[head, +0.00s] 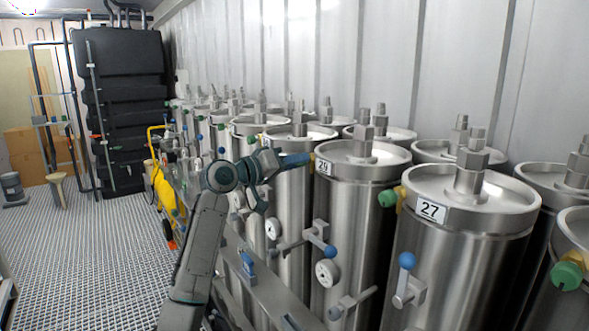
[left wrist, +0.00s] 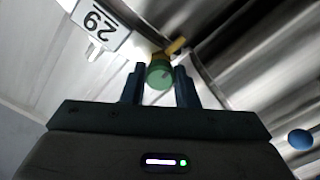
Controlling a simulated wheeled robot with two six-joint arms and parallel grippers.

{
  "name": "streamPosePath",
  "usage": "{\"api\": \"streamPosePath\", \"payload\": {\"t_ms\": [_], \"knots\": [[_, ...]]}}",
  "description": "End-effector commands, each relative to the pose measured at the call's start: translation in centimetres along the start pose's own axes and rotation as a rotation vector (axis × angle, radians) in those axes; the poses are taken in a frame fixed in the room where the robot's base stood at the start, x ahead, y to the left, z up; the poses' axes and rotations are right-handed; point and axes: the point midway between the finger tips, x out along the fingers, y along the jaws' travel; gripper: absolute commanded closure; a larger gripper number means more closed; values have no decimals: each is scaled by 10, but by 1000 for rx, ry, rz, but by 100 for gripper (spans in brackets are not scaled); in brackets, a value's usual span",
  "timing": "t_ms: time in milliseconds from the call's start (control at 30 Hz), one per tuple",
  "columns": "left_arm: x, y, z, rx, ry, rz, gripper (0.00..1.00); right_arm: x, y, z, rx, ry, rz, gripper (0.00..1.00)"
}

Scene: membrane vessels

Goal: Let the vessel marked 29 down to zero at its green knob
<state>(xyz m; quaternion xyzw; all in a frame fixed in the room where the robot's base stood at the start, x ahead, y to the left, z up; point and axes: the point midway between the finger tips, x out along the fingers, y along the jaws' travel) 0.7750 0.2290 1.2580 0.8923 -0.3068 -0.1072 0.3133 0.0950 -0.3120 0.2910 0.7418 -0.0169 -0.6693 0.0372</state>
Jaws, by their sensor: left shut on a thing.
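My left gripper (head: 300,160) reaches the rim just left of that label. Its blue fingers are shut on the green knob (left wrist: 160,74), which sits on a yellow brass fitting (left wrist: 174,47). My right gripper is in neither view.
The vessel marked 27 (head: 455,245) stands nearer, with its own green knob (head: 387,198). A round gauge (head: 327,272) and blue-knobbed valves (head: 407,261) project in front of the vessels; the needle is too small to read. Grating floor (head: 90,260) is open at left.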

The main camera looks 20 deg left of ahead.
Motion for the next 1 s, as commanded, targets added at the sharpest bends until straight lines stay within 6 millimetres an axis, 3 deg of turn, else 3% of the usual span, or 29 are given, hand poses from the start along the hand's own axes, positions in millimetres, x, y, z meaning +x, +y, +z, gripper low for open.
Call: {"api": "streamPosePath", "payload": {"t_ms": [767,800,900,1000], "knots": [[0,-2,2,101,-6,-2,96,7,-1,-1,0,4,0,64],[0,-2,2,101,-6,-2,67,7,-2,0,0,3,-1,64],[0,-1,2,101,-5,-2,51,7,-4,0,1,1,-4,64],[0,-1,1,101,-3,-1,51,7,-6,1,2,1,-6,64]]}}
